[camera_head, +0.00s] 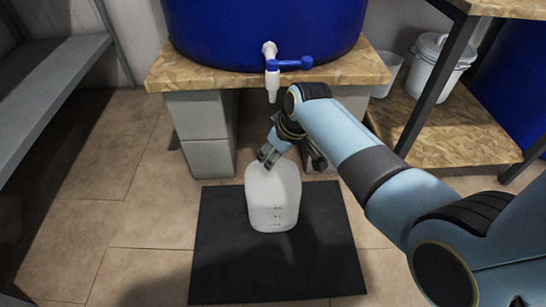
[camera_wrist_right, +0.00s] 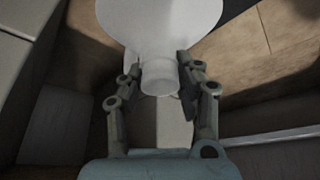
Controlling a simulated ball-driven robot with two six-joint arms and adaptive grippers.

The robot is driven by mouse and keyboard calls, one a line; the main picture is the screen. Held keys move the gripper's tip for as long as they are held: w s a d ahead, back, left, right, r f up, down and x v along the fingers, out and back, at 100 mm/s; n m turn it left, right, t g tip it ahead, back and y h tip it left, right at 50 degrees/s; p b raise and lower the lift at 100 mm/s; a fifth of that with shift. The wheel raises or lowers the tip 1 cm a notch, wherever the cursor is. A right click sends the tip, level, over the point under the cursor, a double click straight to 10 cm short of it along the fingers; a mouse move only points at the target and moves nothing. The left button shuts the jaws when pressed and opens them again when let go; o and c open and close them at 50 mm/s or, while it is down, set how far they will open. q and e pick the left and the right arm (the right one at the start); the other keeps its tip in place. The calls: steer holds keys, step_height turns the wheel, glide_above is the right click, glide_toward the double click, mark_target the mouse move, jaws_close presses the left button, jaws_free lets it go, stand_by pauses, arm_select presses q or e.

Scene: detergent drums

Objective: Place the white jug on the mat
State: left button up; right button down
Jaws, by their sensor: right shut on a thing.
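The white jug (camera_head: 273,203) is upright in front of the drum, over the upper middle part of the black mat (camera_head: 330,270). I cannot tell whether its base touches the mat. My right gripper (camera_head: 267,156) is at the jug's top and shut on it. In the right wrist view, the jug (camera_wrist_right: 160,22) shows at the top, with its neck between the two fingers of the gripper (camera_wrist_right: 158,80). The jug's top is partly hidden by the gripper in the head view. My left gripper is not in view.
A blue drum (camera_head: 260,30) with a white and blue tap (camera_head: 272,75) stands on a wooden board (camera_head: 180,68) over grey blocks (camera_head: 208,158), just behind the jug. A white bucket (camera_head: 436,75) is on a wooden shelf at right. A grey bench (camera_head: 50,80) is at left.

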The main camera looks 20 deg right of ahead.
steer(key=shift+f, duration=0.1)
stand_by(0.3)
steer(key=c, duration=0.9)
jaws_free()
